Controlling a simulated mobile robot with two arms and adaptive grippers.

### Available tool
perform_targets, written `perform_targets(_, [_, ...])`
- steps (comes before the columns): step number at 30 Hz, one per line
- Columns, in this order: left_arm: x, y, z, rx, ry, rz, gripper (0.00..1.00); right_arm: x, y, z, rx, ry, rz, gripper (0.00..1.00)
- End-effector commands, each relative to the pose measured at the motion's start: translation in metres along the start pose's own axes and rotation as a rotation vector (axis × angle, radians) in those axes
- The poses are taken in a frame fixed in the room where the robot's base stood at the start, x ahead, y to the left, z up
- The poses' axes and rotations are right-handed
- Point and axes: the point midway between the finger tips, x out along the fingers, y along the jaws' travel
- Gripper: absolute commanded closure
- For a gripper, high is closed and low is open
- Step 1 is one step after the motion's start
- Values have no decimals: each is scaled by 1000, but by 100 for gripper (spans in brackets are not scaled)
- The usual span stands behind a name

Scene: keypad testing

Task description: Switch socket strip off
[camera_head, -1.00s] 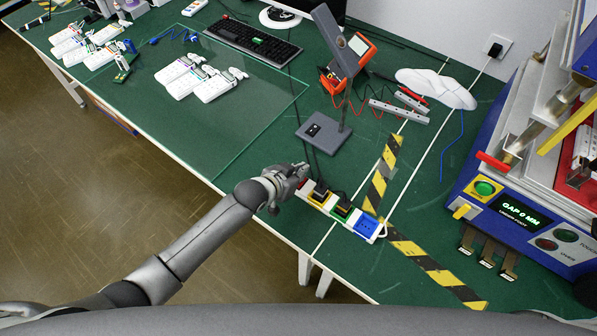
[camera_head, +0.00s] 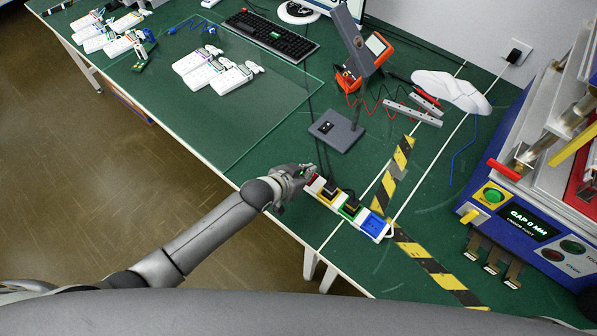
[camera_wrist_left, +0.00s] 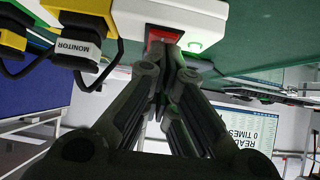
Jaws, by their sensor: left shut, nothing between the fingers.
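The white socket strip (camera_head: 366,219) lies near the front edge of the green table in the head view, with a yellow, a green and a blue socket; black plugs sit in the yellow and green ones. Its end also shows at the top of the left wrist view (camera_wrist_left: 205,12), with a red switch (camera_wrist_left: 163,37) and a small lit green light (camera_wrist_left: 195,46). My left gripper (camera_head: 308,173) is shut and empty at the strip's upper-left end. In the left wrist view its fingertips (camera_wrist_left: 168,50) are at the red switch and partly cover it; contact is hard to judge. My right gripper is not in view.
Black cables run from the plugs, one labelled MONITOR (camera_wrist_left: 75,48). Yellow-black tape (camera_head: 430,265) marks the table to the right, before a blue machine (camera_head: 520,210). A glass sheet (camera_head: 245,120) lies to the left.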

Motion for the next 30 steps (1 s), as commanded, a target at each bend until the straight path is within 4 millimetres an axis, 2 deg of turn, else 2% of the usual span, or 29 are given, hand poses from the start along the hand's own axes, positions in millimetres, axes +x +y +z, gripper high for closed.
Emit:
perform_targets(10, [-27, -5, -40, -2, 5, -3, 100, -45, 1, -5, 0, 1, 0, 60])
perform_targets(12, [-33, -5, -30, -1, 4, -2, 100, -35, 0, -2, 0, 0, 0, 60])
perform_targets(24, [-91, -5, -31, -1, 6, -2, 100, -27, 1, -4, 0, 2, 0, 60])
perform_targets(30, [-112, -5, -31, -2, 5, -3, 100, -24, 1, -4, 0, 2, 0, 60])
